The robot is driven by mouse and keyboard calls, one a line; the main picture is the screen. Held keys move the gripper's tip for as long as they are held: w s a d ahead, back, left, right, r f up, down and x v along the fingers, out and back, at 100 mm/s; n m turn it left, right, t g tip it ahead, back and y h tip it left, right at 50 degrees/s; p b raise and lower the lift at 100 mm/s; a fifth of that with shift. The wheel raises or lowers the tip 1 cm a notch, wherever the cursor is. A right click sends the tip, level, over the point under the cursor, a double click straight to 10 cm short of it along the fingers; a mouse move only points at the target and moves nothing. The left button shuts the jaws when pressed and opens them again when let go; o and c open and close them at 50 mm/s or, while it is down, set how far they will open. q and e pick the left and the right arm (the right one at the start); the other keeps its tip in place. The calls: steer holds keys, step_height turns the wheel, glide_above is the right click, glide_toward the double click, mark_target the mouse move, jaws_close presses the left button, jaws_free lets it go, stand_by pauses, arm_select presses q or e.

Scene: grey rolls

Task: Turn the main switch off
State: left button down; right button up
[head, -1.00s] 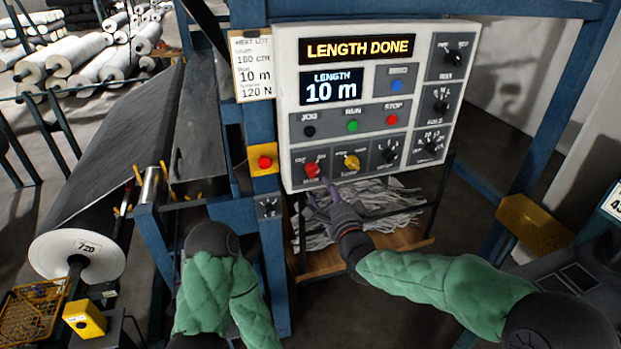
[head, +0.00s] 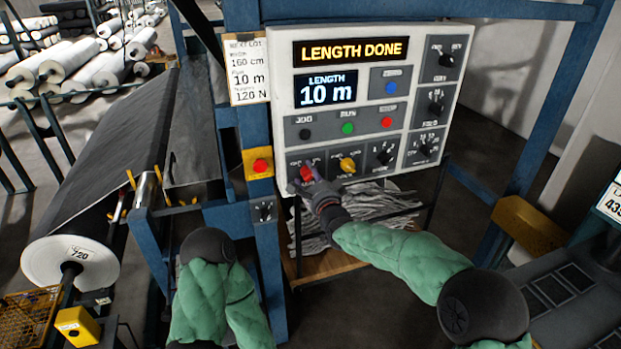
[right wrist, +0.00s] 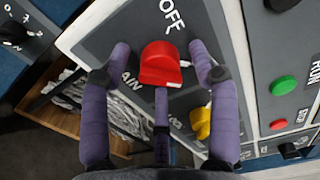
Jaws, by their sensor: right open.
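The main switch is a red rotary knob (head: 307,174) at the lower left of the white control panel (head: 284,110). In the right wrist view the red knob (right wrist: 160,64) sits between my open right gripper's purple fingers, with "OFF" printed beyond it and part of "MAIN" beside it. My right gripper (head: 304,185) is at the knob in the head view; whether the fingers touch it I cannot tell. My left arm (head: 212,290) comes up at lower left; its gripper is not visible.
A yellow knob (head: 347,165) is just right of the red one. Jog, green run (head: 348,128) and red stop (head: 387,122) buttons sit above. A red button on a yellow box (head: 261,165) is left of the panel. The display reads "LENGTH DONE".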

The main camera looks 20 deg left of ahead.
steer(key=c, duration=1.1)
steer(key=shift+c, duration=0.2)
